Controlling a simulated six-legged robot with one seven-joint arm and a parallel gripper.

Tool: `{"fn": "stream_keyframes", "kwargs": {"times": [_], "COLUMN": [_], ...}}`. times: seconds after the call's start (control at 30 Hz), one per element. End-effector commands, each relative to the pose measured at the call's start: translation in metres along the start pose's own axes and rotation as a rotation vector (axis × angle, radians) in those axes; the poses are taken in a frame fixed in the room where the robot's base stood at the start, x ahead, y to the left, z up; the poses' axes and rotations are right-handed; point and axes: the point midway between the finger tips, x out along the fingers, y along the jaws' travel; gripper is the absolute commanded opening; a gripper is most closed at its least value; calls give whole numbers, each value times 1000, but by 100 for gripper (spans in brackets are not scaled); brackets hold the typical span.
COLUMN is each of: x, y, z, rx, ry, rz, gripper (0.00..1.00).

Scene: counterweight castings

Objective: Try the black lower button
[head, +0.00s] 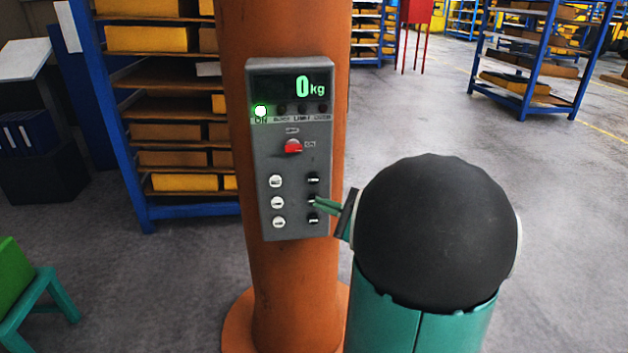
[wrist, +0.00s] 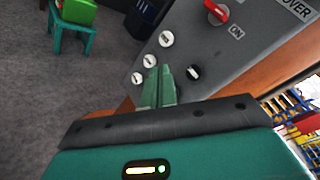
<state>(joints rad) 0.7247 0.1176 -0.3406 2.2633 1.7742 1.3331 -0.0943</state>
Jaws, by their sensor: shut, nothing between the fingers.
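A grey control panel (head: 290,165) is fixed to an orange column. It has a left column of white buttons (head: 277,202) and a right column of black buttons. The lowest black button (head: 313,218) shows in the head view just below my fingers. My gripper (head: 317,201) is shut and empty, its green fingertips in front of or at the middle black button; I cannot tell whether they touch. In the wrist view my gripper (wrist: 160,75) points at the panel. One black button (wrist: 193,73) shows right of the fingertips; the other black ones are hidden.
A red rotary switch (head: 293,147) sits above the buttons. A blue rack (head: 160,110) stands behind the column, and a green stool (head: 40,300) stands at left.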

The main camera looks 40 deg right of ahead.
Motion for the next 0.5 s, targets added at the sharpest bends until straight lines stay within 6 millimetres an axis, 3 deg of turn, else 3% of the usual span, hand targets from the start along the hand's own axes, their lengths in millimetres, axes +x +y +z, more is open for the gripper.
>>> {"fn": "stream_keyframes", "kwargs": {"times": [0.5], "x": [46], "y": [-33], "z": [-34], "rx": [0], "ry": [1], "rz": [2], "gripper": [0]}}
